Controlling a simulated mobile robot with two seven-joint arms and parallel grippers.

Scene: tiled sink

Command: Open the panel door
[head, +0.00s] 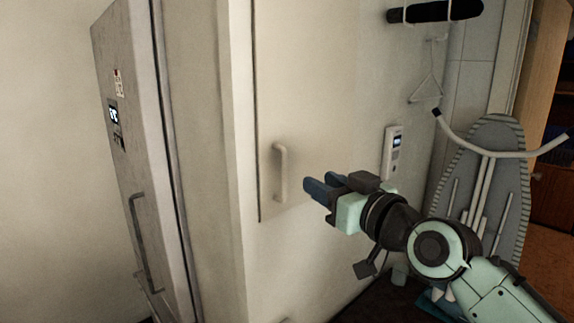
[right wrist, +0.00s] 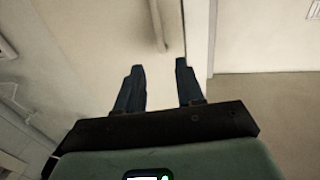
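The panel door (head: 305,110) is a pale cream flat panel, and it looks shut. Its vertical bar handle (head: 281,172) sits near its lower left edge. My right gripper (head: 316,188) is just right of the handle in the head view, its blue fingers pointing left toward it. In the right wrist view the two fingers (right wrist: 158,80) are spread apart with nothing between them. The handle (right wrist: 157,25) shows there beyond the fingertips, apart from them. My left gripper is in neither view.
A grey fridge (head: 140,130) with a display and bar handle stands at the left. A small white control unit (head: 392,150) is on the wall right of the panel. An ironing board (head: 485,190) leans at the right, with a hanger (head: 428,90) nearby.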

